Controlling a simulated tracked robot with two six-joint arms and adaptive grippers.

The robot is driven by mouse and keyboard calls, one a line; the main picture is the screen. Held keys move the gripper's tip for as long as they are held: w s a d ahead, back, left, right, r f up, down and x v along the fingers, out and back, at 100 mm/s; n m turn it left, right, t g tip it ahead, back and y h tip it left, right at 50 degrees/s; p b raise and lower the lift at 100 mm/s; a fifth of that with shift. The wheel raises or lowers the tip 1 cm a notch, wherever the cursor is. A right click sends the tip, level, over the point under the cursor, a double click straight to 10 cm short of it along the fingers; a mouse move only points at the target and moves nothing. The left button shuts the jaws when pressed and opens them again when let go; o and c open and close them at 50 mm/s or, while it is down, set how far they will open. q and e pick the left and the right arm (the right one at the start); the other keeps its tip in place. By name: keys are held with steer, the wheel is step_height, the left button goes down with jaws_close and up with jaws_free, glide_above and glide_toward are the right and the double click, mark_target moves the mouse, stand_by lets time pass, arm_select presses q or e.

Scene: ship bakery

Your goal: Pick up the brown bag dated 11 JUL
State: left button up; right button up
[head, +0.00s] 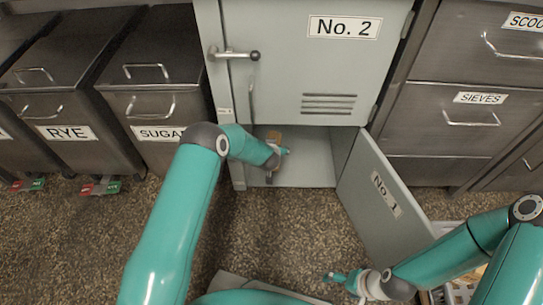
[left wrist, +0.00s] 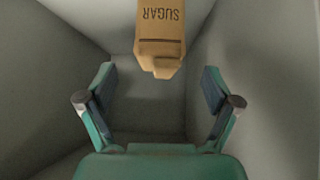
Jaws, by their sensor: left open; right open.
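A brown bag printed SUGAR (left wrist: 160,30) shows at the top middle of the left wrist view, its print upside down. No date can be read on it. A small brown patch of a bag (head: 274,134) shows in the head view inside the open lower compartment (head: 312,160), mostly hidden by my left gripper (head: 277,162). In the left wrist view, my left gripper (left wrist: 158,82) is open and empty, its fingers apart below the bag in the picture and not closed around it. My right gripper (head: 342,282) is open, low in the head view.
The No. 1 door (head: 385,200) hangs open to the right of the compartment. The No. 2 door (head: 300,80) above is shut. RYE (head: 60,115) and SUGAR (head: 150,105) bins stand left, drawers (head: 455,115) right. A crate (head: 460,290) is at lower right.

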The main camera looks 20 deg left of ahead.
arm_select(q)
steer(key=x, duration=0.2)
steer(key=shift+w+f+b, duration=0.15)
steer(key=shift+f+b, duration=0.05)
steer(key=shift+b, duration=0.1)
steer(key=b+x, duration=0.3)
steer(key=x, duration=0.2)
steer(key=shift+w+a, duration=0.1)
steer(key=shift+w, duration=0.1)
jaws_close()
steer(key=shift+r, duration=0.15)
